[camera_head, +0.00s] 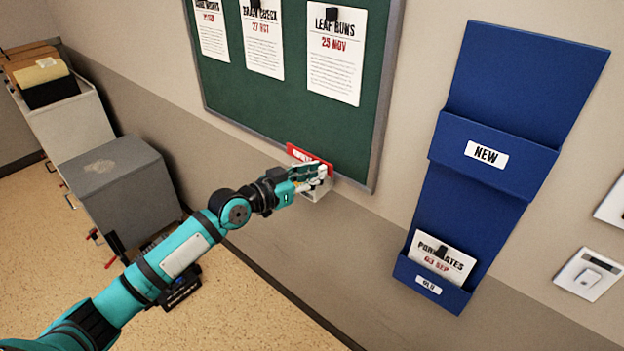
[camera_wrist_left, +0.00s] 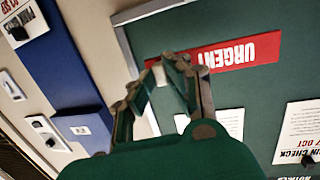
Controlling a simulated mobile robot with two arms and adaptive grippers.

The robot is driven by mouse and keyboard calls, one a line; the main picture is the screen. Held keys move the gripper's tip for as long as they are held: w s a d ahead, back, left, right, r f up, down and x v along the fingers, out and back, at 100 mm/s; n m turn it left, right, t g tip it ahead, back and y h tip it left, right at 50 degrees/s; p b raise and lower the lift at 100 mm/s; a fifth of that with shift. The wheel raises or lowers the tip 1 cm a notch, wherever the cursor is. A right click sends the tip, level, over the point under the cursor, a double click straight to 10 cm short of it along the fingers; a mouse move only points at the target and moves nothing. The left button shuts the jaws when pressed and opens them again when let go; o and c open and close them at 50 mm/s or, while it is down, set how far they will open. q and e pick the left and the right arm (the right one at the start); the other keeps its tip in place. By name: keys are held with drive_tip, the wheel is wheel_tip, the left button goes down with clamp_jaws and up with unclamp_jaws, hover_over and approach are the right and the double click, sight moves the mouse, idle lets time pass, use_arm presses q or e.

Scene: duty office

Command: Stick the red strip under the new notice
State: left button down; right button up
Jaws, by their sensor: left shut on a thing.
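The red strip (camera_head: 301,153), lettered URGENT, is at the lower edge of the green board (camera_head: 240,102). It also shows in the left wrist view (camera_wrist_left: 238,54), upside down in that picture. My left gripper (camera_head: 318,172) is shut on the strip near one end, and its fingers hide part of it. I cannot tell whether the strip touches the board. The rightmost notice (camera_head: 335,65), headed LEAF RUNS 25 NOV, is clipped on the board above the strip, with bare green between. In the wrist view my gripper body partly covers this notice. My right gripper is not in view.
Grey cabinets (camera_head: 120,185) stand at left. Two other notices hang on the board.

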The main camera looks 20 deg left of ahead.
sight(331, 165)
use_arm(q)
drive_tip(key=x, duration=0.2)
drive_tip(key=b+x, duration=0.1)
drive_tip(key=x, duration=0.1)
drive_tip(key=b+x, duration=0.1)
drive_tip(key=x, duration=0.1)
drive_tip(key=shift+w+a+r, duration=0.1)
drive_tip(key=shift+a+r, duration=0.15)
drive_tip(key=shift+r, duration=0.05)
drive_tip(key=shift+w+d+r+b, duration=0.15)
drive_tip(key=shift+w+d+b, duration=0.15)
drive_tip(key=shift+w+b, duration=0.3)
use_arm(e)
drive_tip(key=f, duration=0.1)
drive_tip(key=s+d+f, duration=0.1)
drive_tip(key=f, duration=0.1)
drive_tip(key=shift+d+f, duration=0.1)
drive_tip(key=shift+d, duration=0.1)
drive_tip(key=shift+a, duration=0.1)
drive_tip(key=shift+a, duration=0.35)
use_arm(q)
drive_tip(key=shift+s+a, duration=0.1)
drive_tip(key=shift+a, duration=0.05)
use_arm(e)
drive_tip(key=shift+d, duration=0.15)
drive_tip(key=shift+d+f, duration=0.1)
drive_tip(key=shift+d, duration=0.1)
